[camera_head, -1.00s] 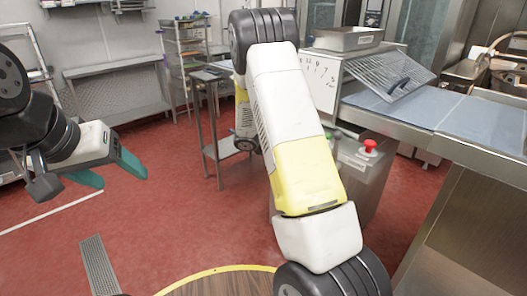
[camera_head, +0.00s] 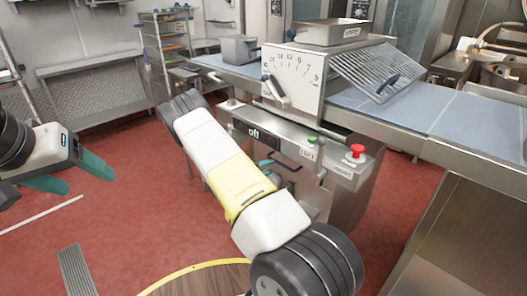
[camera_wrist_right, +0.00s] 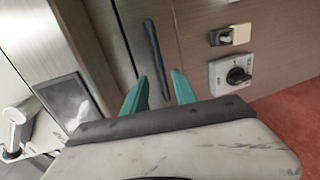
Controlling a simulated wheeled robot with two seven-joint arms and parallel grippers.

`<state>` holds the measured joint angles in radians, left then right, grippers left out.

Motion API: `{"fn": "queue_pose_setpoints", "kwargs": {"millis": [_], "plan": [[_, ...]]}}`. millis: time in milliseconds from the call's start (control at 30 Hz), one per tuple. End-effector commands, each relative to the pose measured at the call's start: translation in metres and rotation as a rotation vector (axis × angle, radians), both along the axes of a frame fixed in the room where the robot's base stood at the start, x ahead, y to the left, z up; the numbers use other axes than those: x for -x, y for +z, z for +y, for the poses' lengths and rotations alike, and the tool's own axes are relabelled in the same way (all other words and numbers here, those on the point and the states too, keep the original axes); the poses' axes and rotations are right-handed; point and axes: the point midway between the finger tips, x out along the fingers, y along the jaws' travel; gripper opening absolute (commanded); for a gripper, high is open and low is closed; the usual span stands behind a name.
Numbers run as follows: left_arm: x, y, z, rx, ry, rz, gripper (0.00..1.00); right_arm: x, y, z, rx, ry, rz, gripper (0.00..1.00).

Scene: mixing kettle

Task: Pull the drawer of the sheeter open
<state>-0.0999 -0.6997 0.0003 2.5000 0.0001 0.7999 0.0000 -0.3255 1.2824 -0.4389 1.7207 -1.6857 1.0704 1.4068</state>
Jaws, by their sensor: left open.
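The sheeter (camera_head: 300,80) stands at the centre right, a steel machine with a white dial plate and an "off" panel. A dark bar handle (camera_head: 287,172) shows on its front below that panel. In the right wrist view the dark handle (camera_wrist_right: 153,50) runs along a flat panel, and its lower end lies between my right gripper's teal fingertips (camera_wrist_right: 158,83). My right gripper is open; contact with the handle cannot be told. In the head view my right arm hides most of that gripper. My left gripper (camera_head: 72,172) is open and empty over the floor at left.
A red button (camera_head: 356,150) sits on the sheeter's right ledge. The blue conveyor belt (camera_head: 430,108) extends to the right. A steel cabinet (camera_head: 470,220) stands at lower right. A dial switch (camera_wrist_right: 232,75) shows in the right wrist view.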

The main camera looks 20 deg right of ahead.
Motion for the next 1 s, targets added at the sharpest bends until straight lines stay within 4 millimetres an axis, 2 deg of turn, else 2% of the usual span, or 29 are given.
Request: {"fn": "queue_pose_setpoints", "kwargs": {"millis": [167, 533, 700, 933, 1000], "plan": [[0.000, 0.000, 0.000, 0.000, 0.000, 0.000, 0.67, -0.007, -0.006, -0.011, 0.006, 0.011, -0.003, 0.33], [0.000, 0.000, 0.000, 0.000, 0.000, 0.000, 0.67, -0.027, -0.017, -0.061, 0.006, 0.010, -0.003, 0.33], [0.000, 0.000, 0.000, 0.000, 0.000, 0.000, 0.67, -0.031, -0.019, -0.069, 0.006, 0.011, -0.002, 0.33], [0.000, 0.000, 0.000, 0.000, 0.000, 0.000, 0.67, -0.031, -0.019, -0.070, 0.006, 0.012, -0.001, 0.33], [0.000, 0.000, 0.000, 0.000, 0.000, 0.000, 0.67, -0.031, -0.019, -0.070, 0.006, 0.012, -0.001, 0.22]]}}
